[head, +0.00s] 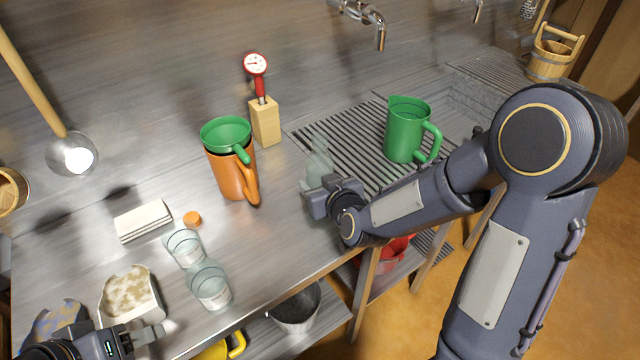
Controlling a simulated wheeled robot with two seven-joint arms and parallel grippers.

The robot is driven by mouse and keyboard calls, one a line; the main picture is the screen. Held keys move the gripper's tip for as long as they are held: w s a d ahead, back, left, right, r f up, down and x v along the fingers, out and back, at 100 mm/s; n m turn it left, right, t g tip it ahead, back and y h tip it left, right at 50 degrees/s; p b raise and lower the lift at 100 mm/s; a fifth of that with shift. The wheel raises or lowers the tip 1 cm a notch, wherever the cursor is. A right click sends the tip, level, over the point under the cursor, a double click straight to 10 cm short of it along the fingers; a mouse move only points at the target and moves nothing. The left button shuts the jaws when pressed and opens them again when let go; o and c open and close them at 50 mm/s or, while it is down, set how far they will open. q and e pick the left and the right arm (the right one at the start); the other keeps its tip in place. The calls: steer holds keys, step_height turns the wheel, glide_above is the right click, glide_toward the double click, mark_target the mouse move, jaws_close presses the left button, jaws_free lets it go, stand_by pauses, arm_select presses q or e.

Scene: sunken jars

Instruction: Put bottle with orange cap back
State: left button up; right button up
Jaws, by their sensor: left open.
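An orange cap (192,218) shows on the steel counter, left of the orange pitcher; I cannot tell whether a bottle is under it. A pale, see-through bottle (319,160) stands at the left part of the slatted drain area. My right gripper (318,198) is right in front of this bottle and hides its lower part. I cannot tell whether its fingers touch the bottle. My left gripper (152,334) is open at the bottom left, near the counter's front edge, with nothing seen between its fingers.
Two clear glasses (210,287) stand near the front edge. Another green pitcher (407,130) stands on the slats. A block (265,122) holds a red thermometer. White slabs (143,221) lie left.

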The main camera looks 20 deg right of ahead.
arm_select(q)
steer(key=shift+f, duration=0.1)
steer(key=shift+f+b, duration=0.2)
steer(key=shift+b, duration=0.1)
arm_select(e)
steer(key=shift+f, duration=0.2)
arm_select(q)
steer(key=shift+r, duration=0.15)
arm_select(e)
steer(key=o, duration=1.4)
steer(key=shift+r, duration=0.1)
steer(key=shift+c, duration=0.2)
